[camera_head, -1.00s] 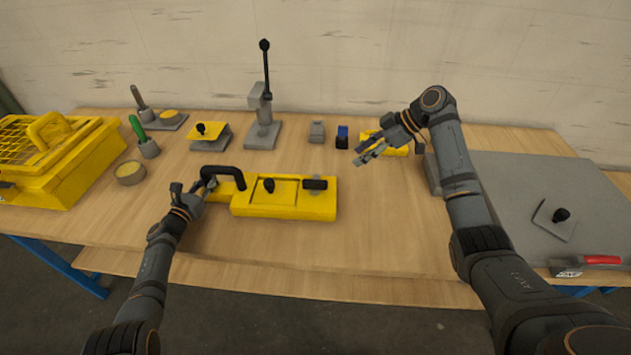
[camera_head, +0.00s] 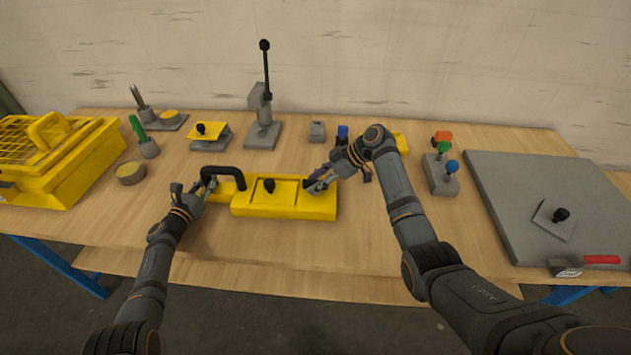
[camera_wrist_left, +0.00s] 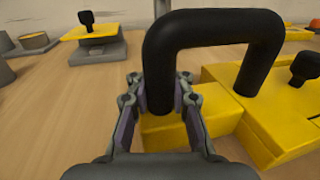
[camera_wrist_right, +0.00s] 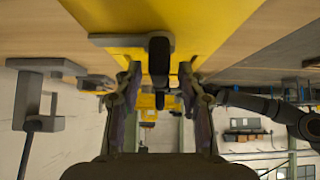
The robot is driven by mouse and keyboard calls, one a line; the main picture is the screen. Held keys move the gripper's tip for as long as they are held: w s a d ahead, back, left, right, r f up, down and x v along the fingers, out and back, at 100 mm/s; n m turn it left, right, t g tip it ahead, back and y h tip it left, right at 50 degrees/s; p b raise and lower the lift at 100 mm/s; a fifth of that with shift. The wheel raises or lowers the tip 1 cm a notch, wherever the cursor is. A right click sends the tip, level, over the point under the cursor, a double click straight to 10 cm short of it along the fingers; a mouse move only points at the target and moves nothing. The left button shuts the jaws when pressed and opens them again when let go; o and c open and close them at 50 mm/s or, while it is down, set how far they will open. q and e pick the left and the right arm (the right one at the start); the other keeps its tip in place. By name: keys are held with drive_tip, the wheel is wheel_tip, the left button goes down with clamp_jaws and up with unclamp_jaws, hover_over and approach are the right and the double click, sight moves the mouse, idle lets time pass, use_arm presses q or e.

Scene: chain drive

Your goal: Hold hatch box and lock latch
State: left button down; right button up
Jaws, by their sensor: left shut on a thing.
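The yellow hatch box (camera_head: 285,211) lies in the middle of the table, with a black arched handle (camera_head: 225,172) at its left end and a black knob (camera_head: 269,186) on top. My left gripper (camera_head: 207,184) is shut on the left leg of the handle; the left wrist view shows its fingers (camera_wrist_left: 160,100) on both sides of that leg.
A yellow mesh-topped box (camera_head: 75,165) stands at the left. A lever stand (camera_head: 263,130) and a yellow-topped block (camera_head: 207,135) are behind the hatch box. A coloured-knob block (camera_head: 440,176) and a large grey plate (camera_head: 540,195) are at the right. The front of the table is clear.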

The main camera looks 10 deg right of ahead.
drive_tip(key=shift+a+f, duration=0.15)
drive_tip(key=shift+a, duration=0.05)
drive_tip(key=shift+c, duration=0.3)
clamp_jaws()
